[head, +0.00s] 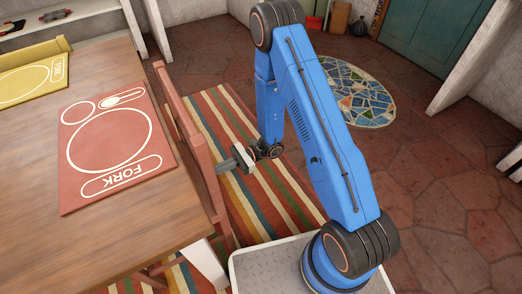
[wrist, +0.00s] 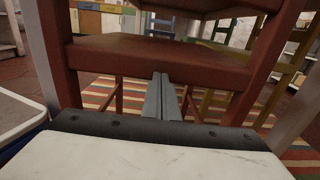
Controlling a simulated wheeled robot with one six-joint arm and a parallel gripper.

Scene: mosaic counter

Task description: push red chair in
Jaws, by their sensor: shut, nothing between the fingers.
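The red chair (head: 201,155) stands at the right side of the wooden table (head: 190,222), its back toward my arm. My gripper (head: 224,165) is shut and empty, at the outer side of the chair back. The table top hides most of the chair's seat and legs in the head view.
A red placemat (head: 115,145) and a yellow placemat (head: 35,82) lie on the table. A yellow chair (head: 40,50) stands at the far side. A striped rug (head: 245,120) lies under the chair. Tiled floor (head: 430,165) is clear to the right.

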